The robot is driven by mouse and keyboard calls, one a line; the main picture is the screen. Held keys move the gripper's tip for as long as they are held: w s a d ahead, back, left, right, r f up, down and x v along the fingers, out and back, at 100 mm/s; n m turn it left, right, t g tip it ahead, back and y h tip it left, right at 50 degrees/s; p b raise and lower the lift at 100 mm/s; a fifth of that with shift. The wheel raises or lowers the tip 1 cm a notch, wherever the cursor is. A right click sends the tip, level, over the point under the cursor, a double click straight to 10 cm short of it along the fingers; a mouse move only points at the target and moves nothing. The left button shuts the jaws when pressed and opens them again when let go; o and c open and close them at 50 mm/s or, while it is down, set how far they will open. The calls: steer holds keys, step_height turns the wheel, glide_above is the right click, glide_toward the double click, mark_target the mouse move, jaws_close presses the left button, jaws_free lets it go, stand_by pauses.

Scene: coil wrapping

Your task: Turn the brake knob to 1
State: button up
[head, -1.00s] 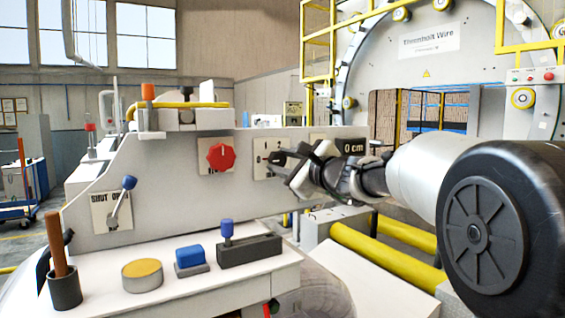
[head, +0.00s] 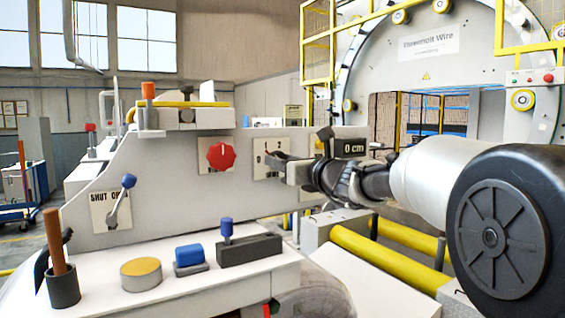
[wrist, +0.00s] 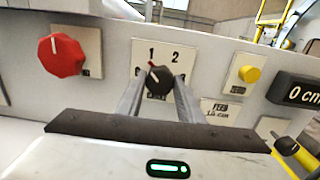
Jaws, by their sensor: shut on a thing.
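My gripper (wrist: 160,88) is shut on the knob, one finger on each side. In the head view my gripper (head: 277,158) reaches the plate (head: 266,146) from the right and hides most of the knob.
A red knob (wrist: 61,55) sits left of the plate. A yellow button (wrist: 249,74), a feed label (wrist: 220,110) and a 0 cm display (wrist: 300,93) are to its right. A lever (head: 118,202) marked SHUT is farther left. The shelf below holds a blue-topped block (head: 189,256).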

steer(key=shift+m, duration=1.3)
steer(key=shift+f+m, duration=0.1)
steer(key=shift+m, duration=0.2)
steer(key=o, duration=1.1)
steer(key=shift+c, duration=0.2)
steer(key=b+v, duration=0.2)
steer(key=v, duration=1.5)
steer(key=shift+s, duration=0.3)
